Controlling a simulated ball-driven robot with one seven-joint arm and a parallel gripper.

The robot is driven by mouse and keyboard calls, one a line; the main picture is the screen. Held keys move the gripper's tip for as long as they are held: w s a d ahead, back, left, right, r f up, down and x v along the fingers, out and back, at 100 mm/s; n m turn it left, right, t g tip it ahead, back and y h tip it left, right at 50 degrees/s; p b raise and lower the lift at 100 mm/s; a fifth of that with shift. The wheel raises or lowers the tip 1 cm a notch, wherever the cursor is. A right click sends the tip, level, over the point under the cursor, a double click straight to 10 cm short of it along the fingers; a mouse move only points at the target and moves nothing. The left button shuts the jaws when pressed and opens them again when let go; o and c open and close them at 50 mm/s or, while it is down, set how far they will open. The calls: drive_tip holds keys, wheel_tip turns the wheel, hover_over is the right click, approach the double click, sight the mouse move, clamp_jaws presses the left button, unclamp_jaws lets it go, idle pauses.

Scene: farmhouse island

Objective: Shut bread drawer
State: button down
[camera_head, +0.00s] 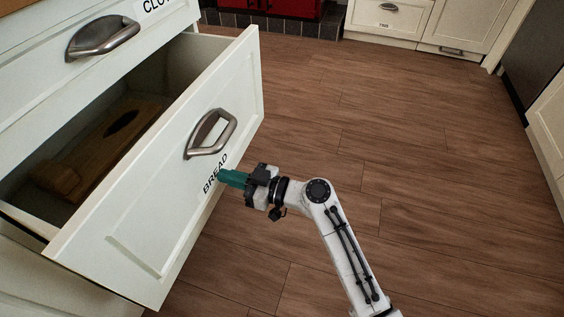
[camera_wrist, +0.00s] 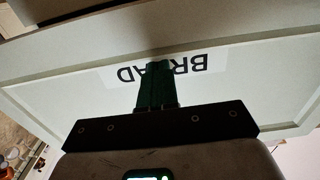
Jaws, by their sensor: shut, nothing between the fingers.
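The bread drawer (camera_head: 150,215) is a white drawer standing well open at the left in the head view. Its front carries a metal cup handle (camera_head: 212,133) and the label BREAD. A wooden board (camera_head: 105,140) lies inside it. My gripper (camera_head: 222,177) is shut and empty, with its green fingertips at the drawer front just below the handle, by the label. In the wrist view the green fingers (camera_wrist: 156,88) cover the middle of the upside-down label (camera_wrist: 195,64) on the drawer front (camera_wrist: 255,80). I cannot tell whether they touch it.
Another drawer with a metal handle (camera_head: 103,37) is closed above the open one. Wooden floor (camera_head: 420,170) is free to the right. Cream cabinets (camera_head: 390,20) and a red unit (camera_head: 285,8) stand at the back.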

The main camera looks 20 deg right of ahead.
drive_tip(key=b+x, duration=0.3)
drive_tip(key=x, duration=0.3)
drive_tip(key=shift+w+a+f, duration=0.15)
drive_tip(key=shift+w+a, duration=0.05)
drive_tip(key=shift+a, duration=0.15)
drive_tip(key=shift+x, duration=3.05)
drive_tip(key=shift+x, duration=1.4)
drive_tip(key=shift+p+v, duration=0.55)
drive_tip(key=shift+v, duration=4)
